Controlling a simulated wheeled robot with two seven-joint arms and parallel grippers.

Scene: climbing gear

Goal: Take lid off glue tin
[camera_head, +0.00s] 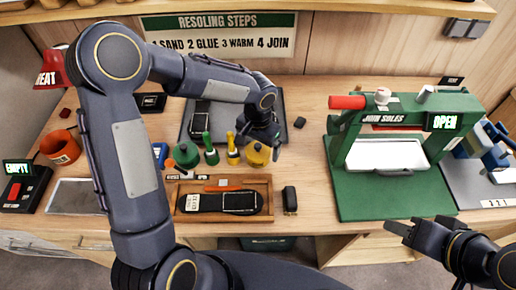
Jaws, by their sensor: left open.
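A yellow tin (257,154) stands on the bench just behind the wooden tray. My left gripper (268,141) is open, pointing down right at this tin's top; whether its fingers touch the lid I cannot tell. A green tin (186,153) stands further left in the same row. Which tin holds the glue is not readable. My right gripper (392,228) is low at the right, in front of the green press and away from the tins; its jaw opening is not clear.
A wooden tray (266,181) holds a dark sole. Green (211,155) and yellow (233,153) brush-like items stand between the tins. A green press (350,205) fills the right. A small black block (290,199) lies beside the tray. An orange mug (60,148) stands left.

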